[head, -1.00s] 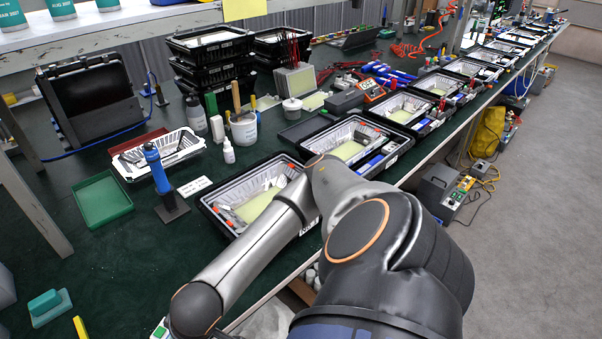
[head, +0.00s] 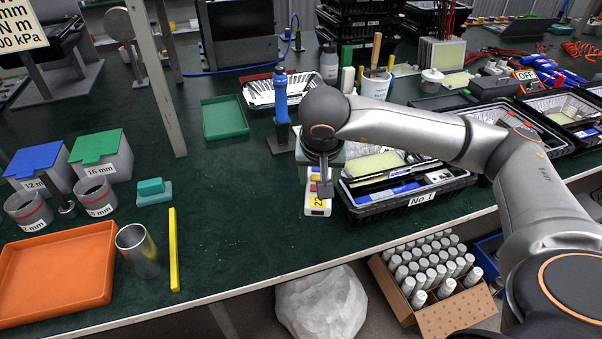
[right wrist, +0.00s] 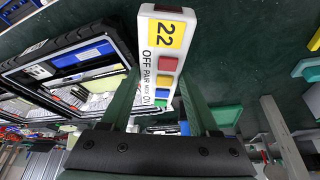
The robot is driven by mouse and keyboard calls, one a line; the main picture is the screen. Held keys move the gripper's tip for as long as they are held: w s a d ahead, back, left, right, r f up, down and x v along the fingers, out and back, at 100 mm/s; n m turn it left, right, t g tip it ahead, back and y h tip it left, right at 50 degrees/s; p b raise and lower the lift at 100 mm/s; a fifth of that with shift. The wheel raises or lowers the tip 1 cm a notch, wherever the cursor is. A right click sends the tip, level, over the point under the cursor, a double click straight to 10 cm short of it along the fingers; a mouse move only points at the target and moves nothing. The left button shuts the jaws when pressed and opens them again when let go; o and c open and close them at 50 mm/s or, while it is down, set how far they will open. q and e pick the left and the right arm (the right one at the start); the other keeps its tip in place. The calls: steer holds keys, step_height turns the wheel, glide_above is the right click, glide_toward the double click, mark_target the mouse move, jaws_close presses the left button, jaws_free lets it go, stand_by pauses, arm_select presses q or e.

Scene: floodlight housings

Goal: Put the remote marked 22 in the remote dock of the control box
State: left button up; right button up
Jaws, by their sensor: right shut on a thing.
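The remote marked 22 (head: 317,202) is white with a yellow label. In the right wrist view the remote (right wrist: 158,52) shows the 22, small black lettering and red, yellow, blue and green buttons. My right gripper (head: 324,184) is shut on it, and the fingers (right wrist: 163,92) reach along both sides of it. It hangs by the bench's front part, just left of the No 1 tray; its height over the bench is hard to tell. I cannot make out the control box or its remote dock in the current frames. My left gripper is not in view.
The black No 1 tray (head: 440,190) is right of the remote. A blue bottle-like tool on a stand (head: 281,105) and a green tray (head: 224,117) are behind. An orange tray (head: 60,275), metal cup (head: 138,250) and yellow bar (head: 173,250) lie left. Bench between is clear.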

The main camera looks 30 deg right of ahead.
steer(key=w+a+f, duration=0.1)
steer(key=w+f, duration=0.2)
steer(key=w, duration=0.1)
steer(key=w+f, duration=0.3)
steer(key=w, duration=0.1)
steer(key=w+a+f, duration=0.1)
steer(key=w+f, duration=0.2)
steer(key=w, duration=0.1)
steer(key=shift+w+a+f, duration=0.15)
steer(key=shift+a+f, duration=0.05)
steer(key=shift+a, duration=0.15)
steer(key=shift+f, duration=1.55)
steer(key=shift+f, duration=0.2)
steer(key=o, duration=1.4)
steer(key=shift+o, duration=0.2)
